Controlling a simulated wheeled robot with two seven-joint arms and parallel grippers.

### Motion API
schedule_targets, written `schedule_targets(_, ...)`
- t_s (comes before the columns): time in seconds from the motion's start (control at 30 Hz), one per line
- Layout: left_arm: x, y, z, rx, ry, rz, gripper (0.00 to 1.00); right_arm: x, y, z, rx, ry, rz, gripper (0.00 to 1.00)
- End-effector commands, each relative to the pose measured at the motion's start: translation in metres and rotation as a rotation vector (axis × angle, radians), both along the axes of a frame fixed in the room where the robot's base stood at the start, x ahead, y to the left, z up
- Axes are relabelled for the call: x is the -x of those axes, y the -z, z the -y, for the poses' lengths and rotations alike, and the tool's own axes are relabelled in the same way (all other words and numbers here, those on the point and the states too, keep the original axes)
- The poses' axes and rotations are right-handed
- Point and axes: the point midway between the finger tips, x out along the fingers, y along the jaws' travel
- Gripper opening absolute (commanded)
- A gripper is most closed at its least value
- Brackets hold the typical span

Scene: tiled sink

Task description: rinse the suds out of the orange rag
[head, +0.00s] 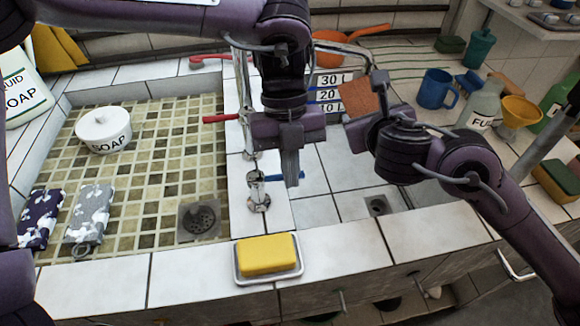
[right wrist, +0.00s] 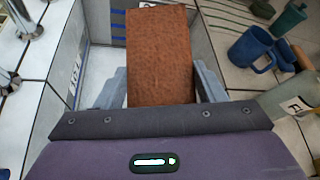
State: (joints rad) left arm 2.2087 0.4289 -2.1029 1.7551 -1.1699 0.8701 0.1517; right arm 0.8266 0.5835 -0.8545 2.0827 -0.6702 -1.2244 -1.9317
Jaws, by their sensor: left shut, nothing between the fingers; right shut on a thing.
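The orange rag (head: 359,99) is held up over the right basin (head: 347,187). My right gripper (head: 367,108) is shut on it; in the right wrist view the rag (right wrist: 160,58) stands between the two grey fingers. No white suds show on its visible face. My left gripper (head: 290,180) is shut and empty, fingers pointing down beside the blue tap handle (head: 265,178); whether they touch it I cannot tell. A red tap handle (head: 221,118) is farther back. The metal spout (head: 345,55) reaches toward the right basin, partly hidden by my left arm. I cannot make out running water.
The left basin (head: 150,170) holds a white soap pot (head: 103,129) and two patterned cloths with white patches (head: 90,212) (head: 41,216). A yellow sponge (head: 267,254) lies in a dish on the front edge. A blue mug (head: 436,89), bottle (head: 481,103) and funnel (head: 521,111) stand at right.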

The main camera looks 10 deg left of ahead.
Motion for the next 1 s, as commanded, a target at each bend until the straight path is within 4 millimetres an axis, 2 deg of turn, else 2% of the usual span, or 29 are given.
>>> schedule_targets(0.23,0.036,-0.007,0.013,0.003,0.002,-0.001,0.00,0.000,0.000,0.000,0.000,0.000,0.000,0.40)
schedule_targets(0.3,0.026,-0.025,0.011,0.000,-0.006,0.005,0.00,0.000,0.000,0.000,0.000,0.000,0.000,0.40)
schedule_targets(0.5,0.012,-0.064,0.006,-0.001,-0.006,0.005,0.00,0.000,0.000,0.000,0.000,0.000,0.000,0.40)
schedule_targets(0.7,0.003,-0.092,0.001,-0.003,-0.002,0.003,0.00,0.000,0.000,0.000,0.000,0.000,0.000,0.40)
schedule_targets(0.87,0.003,-0.097,0.002,0.002,0.007,-0.009,0.00,0.000,0.000,0.000,0.000,0.000,0.000,0.40)
schedule_targets(1.0,0.020,-0.078,0.016,0.025,0.070,-0.072,0.00,0.000,0.000,0.000,0.000,0.000,0.000,0.40)
